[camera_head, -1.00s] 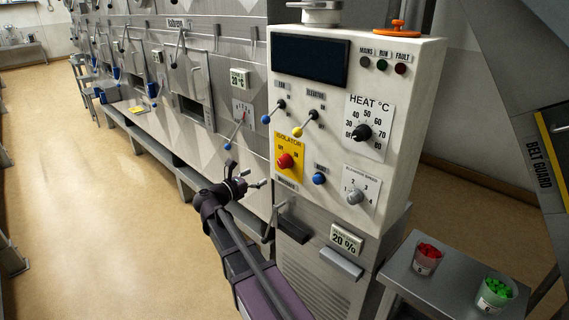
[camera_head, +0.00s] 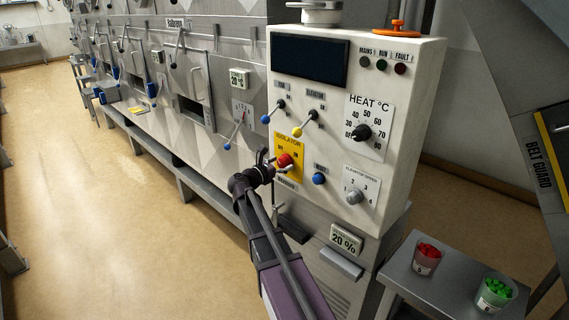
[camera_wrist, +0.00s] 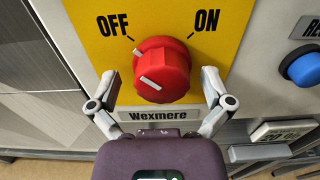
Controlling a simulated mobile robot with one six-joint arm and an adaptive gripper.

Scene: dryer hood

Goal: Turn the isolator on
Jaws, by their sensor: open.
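The isolator is a red rotary knob (camera_wrist: 162,70) on a yellow plate (camera_wrist: 85,20) marked OFF at upper left and ON at upper right. In the wrist view its white marks point up and left, toward OFF. The knob also shows in the head view (camera_head: 285,160) on the white control panel (camera_head: 400,100). My gripper (camera_wrist: 161,95) is open, with one finger on each side of the knob's lower part. I cannot tell whether the fingers touch it. In the head view my gripper (camera_head: 274,164) is right at the knob and partly covers the yellow plate.
A blue button (camera_head: 319,179) sits right of the isolator; two levers, blue-tipped (camera_head: 266,119) and yellow-tipped (camera_head: 298,132), stick out above. The heat dial (camera_head: 362,133) and elevator speed knob (camera_head: 354,197) are further right. Cups of red (camera_head: 427,258) and green (camera_head: 495,292) pieces stand lower right.

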